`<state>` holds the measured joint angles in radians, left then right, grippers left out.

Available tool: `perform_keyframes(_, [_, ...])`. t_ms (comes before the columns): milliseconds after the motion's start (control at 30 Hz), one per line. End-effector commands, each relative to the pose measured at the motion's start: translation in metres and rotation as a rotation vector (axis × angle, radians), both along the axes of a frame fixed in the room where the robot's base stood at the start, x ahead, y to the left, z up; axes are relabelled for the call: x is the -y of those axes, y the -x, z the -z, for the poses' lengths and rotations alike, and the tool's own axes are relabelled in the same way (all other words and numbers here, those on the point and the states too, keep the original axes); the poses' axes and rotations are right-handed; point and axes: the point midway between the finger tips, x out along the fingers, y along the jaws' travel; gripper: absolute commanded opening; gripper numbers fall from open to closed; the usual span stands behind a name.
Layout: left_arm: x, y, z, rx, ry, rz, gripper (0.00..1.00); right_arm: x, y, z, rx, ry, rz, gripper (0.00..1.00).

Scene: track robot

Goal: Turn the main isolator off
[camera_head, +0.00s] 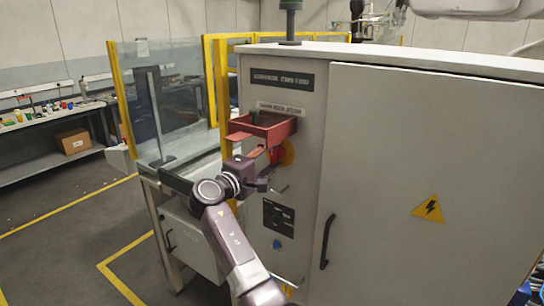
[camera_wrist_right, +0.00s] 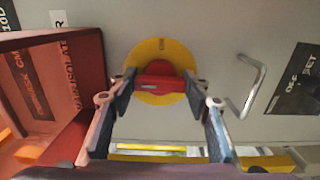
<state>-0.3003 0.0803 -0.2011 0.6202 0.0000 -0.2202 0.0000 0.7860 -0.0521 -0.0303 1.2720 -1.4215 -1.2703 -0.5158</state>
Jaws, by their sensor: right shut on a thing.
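The main isolator is a red handle (camera_wrist_right: 160,77) on a round yellow plate (camera_wrist_right: 158,54), on the front of a grey cabinet. In the head view the yellow plate (camera_head: 288,153) shows just below and right of a red open box (camera_head: 268,128), partly covered. My right gripper (camera_head: 268,160) reaches up to it from below. In the right wrist view my right gripper (camera_wrist_right: 160,82) has one finger at each end of the red handle and is shut on it. The handle lies across the picture there. My left gripper is not in view.
The red box also fills the left of the right wrist view (camera_wrist_right: 55,85), close beside the fingers. A bent metal handle (camera_wrist_right: 248,88) sticks out on the right. The cabinet door (camera_head: 430,170) has a black handle. A glass guard with yellow posts (camera_head: 118,95) stands left.

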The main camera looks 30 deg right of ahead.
Motion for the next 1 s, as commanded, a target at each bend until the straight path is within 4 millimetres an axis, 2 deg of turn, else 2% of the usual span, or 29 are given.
perform_keyframes(100, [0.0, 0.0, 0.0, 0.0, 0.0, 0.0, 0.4, 0.001, 0.0, -0.004, 0.005, 0.005, 0.001, 0.2])
perform_keyframes(133, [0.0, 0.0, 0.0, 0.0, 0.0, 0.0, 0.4, 0.002, 0.0, -0.004, 0.005, 0.005, 0.001, 0.46])
perform_keyframes(200, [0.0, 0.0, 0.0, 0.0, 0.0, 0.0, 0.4, 0.001, 0.0, -0.004, 0.006, 0.004, 0.001, 0.51])
perform_keyframes(467, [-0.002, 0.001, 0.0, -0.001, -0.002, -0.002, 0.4, -0.001, 0.0, -0.002, 0.004, 0.002, 0.0, 0.51])
perform_keyframes(567, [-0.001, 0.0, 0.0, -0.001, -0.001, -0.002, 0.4, -0.007, 0.003, -0.001, 0.003, 0.001, -0.002, 0.51])
perform_keyframes(1000, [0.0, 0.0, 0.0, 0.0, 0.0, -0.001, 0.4, -0.086, 0.036, 0.0, 0.003, 0.0, -0.002, 0.51])
